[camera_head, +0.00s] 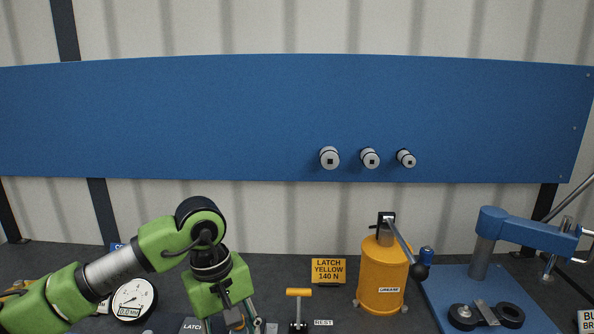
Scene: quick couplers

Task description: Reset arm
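My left arm, green and grey, comes in from the lower left and bends down at the wrist. My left gripper (238,322) points down at the bottom edge of the picture, above the dark bench. Its fingertips are at or beyond the picture edge, so I cannot tell if they are open or hold anything. A small stand with a yellow handle (298,292) is to the right of the gripper, apart from it. A label reading REST (323,322) lies beside the stand. My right gripper is not in view.
A blue wall panel (200,115) bears three round couplers (370,158). A yellow sign (328,271) reads LATCH YELLOW 140 N. An orange grease pump (382,278) with a lever and a blue press (490,245) stand right. A dial gauge (134,299) is left, behind my arm.

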